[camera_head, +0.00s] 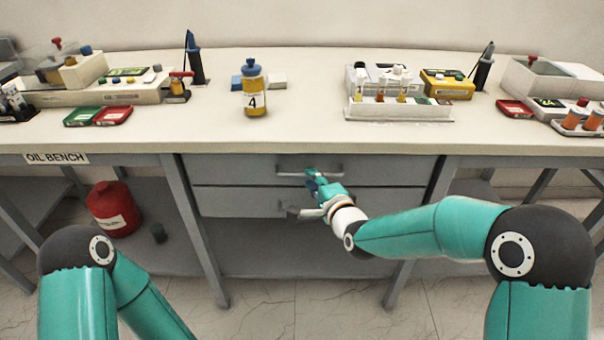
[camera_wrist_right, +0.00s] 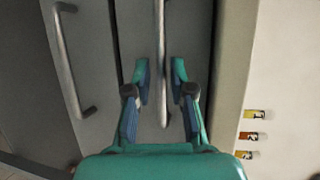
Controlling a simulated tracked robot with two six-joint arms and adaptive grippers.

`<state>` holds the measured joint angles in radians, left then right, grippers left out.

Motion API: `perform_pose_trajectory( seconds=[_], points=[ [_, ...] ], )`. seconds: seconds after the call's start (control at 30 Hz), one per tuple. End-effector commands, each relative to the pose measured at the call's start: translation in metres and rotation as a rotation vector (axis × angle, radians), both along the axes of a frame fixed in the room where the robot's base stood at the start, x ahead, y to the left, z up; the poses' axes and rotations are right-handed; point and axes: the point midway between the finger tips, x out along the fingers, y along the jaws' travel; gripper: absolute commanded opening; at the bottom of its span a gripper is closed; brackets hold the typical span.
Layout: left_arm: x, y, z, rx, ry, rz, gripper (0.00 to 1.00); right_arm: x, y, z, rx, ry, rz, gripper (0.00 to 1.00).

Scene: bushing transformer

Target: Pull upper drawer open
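The upper drawer (camera_head: 235,171) is a grey front under the bench top, and it looks closed. Its metal bar handle (camera_head: 325,172) also shows in the right wrist view (camera_wrist_right: 160,60). My right gripper (camera_head: 314,180) is at this handle. In the right wrist view, my right gripper (camera_wrist_right: 160,85) is open, with one finger on each side of the bar and a visible gap to each. The gripper partly covers the handle in the head view. My left arm is at the lower left, and its gripper is out of view.
The lower drawer (camera_head: 235,203) sits just below, with its own handle (camera_wrist_right: 75,60). The bench top (camera_head: 310,130) overhangs the drawers and carries a yellow bottle (camera_head: 254,92) and a vial rack (camera_head: 400,108). A red can (camera_head: 113,208) stands at the lower left.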

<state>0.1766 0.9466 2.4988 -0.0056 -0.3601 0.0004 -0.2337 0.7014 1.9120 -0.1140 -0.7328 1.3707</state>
Motion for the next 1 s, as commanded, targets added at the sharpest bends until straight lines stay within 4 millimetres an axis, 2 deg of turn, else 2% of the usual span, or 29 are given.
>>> perform_pose_trajectory(
  seconds=[0.1,0.23,0.6,0.77,1.0],
  points=[
    [0.0,0.0,0.002,0.0,0.0,0.0,0.4,0.015,0.007,-0.003,0.0,0.0,0.001,0.23],
    [0.0,0.0,0.002,0.0,0.0,0.0,0.4,0.024,0.011,-0.005,0.0,0.0,0.001,0.23],
    [0.0,0.0,0.002,0.0,0.0,0.0,0.4,0.028,0.013,-0.006,0.0,0.001,0.001,0.23],
    [0.0,0.0,0.002,0.0,0.0,0.0,0.4,0.028,0.013,-0.006,0.0,0.001,0.002,0.0],
    [0.0,0.0,0.002,0.0,0.0,0.0,0.4,0.028,0.013,-0.007,-0.001,0.003,0.002,0.0]
  ],
)
